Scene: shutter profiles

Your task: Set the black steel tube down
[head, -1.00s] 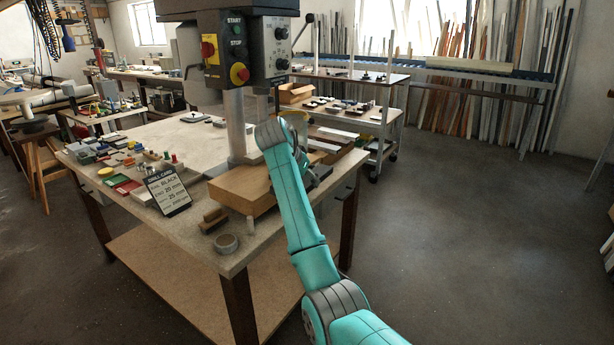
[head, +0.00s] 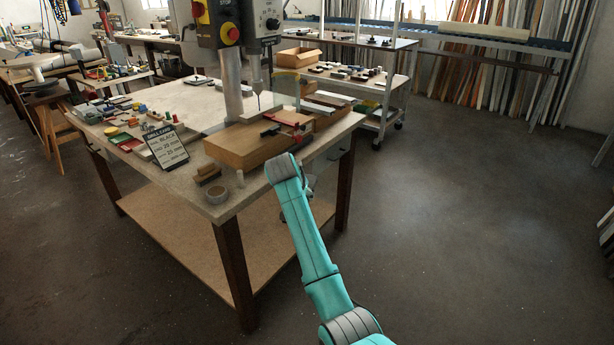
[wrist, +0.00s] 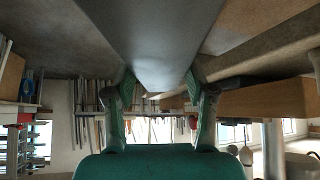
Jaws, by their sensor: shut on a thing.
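The black steel tube (wrist: 150,35) shows in the wrist view as a wide, smooth dark grey bar. It runs from between my fingers to the top edge of the picture. My gripper (wrist: 160,84) is shut on it, with one green-padded finger on each side. In the head view my teal arm hides most of the gripper, and I cannot make out the tube there. My arm's end is in front of the near right edge of the workbench (head: 180,185).
A drill press (head: 230,70) stands on the bench behind a wooden block (head: 238,150) with a red clamp (head: 290,139). A trolley (head: 375,100) stands behind.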

